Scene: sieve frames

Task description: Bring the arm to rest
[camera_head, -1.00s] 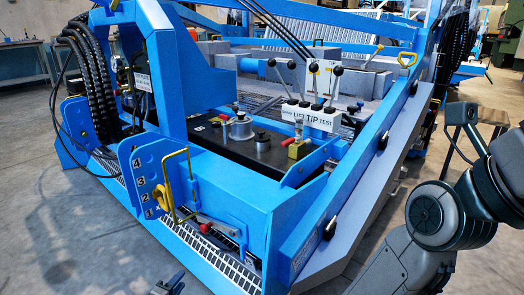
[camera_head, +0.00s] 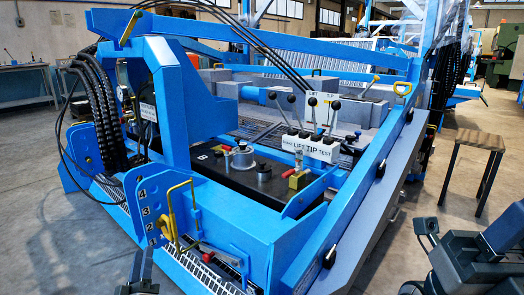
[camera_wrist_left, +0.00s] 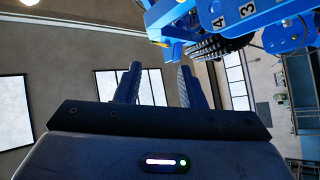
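My left gripper (camera_head: 141,263) stands at the bottom edge of the head view, in front of the blue machine's numbered plate (camera_head: 146,205). Its fingers also show in the left wrist view (camera_wrist_left: 158,87), apart with nothing between them, so it is open and empty. The numbered plate (camera_wrist_left: 232,18) is beyond the fingertips at the top of that view. Whether the gripper clears the machine by much is hard to tell. My right arm (camera_head: 480,255) is folded in the lower right corner of the head view. Its gripper cannot be made out clearly.
The blue machine fills the middle, with hoses (camera_head: 95,115) at left, a lever block (camera_head: 312,146) and a yellow hook (camera_head: 171,215) near my left gripper. A stool (camera_head: 475,145) stands at right. Bare floor (camera_head: 50,235) lies at left.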

